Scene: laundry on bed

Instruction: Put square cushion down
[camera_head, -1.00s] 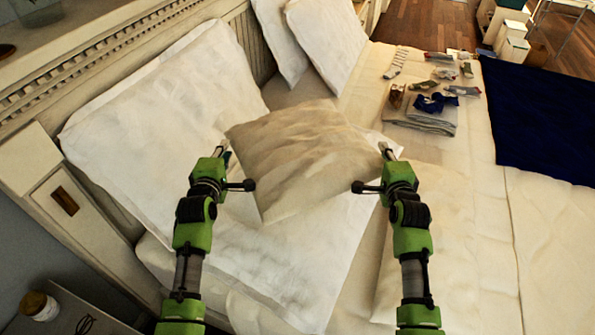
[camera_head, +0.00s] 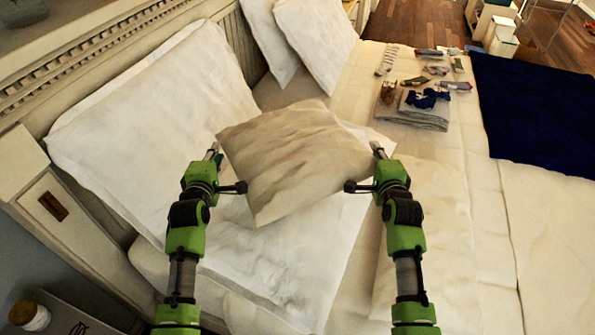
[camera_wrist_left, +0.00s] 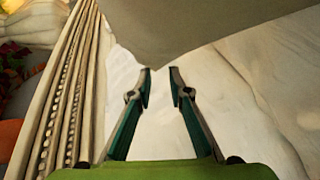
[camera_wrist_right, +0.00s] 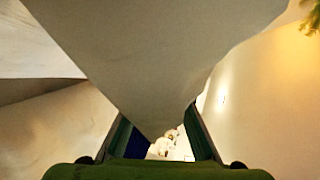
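The square cushion (camera_head: 293,160) is beige and sits tilted above the white pillow area, between my two grippers. Its left corner is close to my left gripper (camera_head: 215,151). In the left wrist view the two fingers (camera_wrist_left: 161,70) stand apart, with the tip of a cushion corner (camera_wrist_left: 160,40) at their gap. Its right edge is close to my right gripper (camera_head: 378,151). In the right wrist view a cushion corner (camera_wrist_right: 150,70) hangs between the spread fingers (camera_wrist_right: 160,120) and hides their tips. Whether the cushion touches the bedding is unclear.
A large white pillow (camera_head: 130,110) leans on the headboard (camera_head: 100,57) at left, with more pillows (camera_head: 318,40) behind. Folded grey cloth (camera_head: 412,115) with several socks lies at back right. A dark blue blanket (camera_head: 535,115) covers the right side. The bed's front right is clear.

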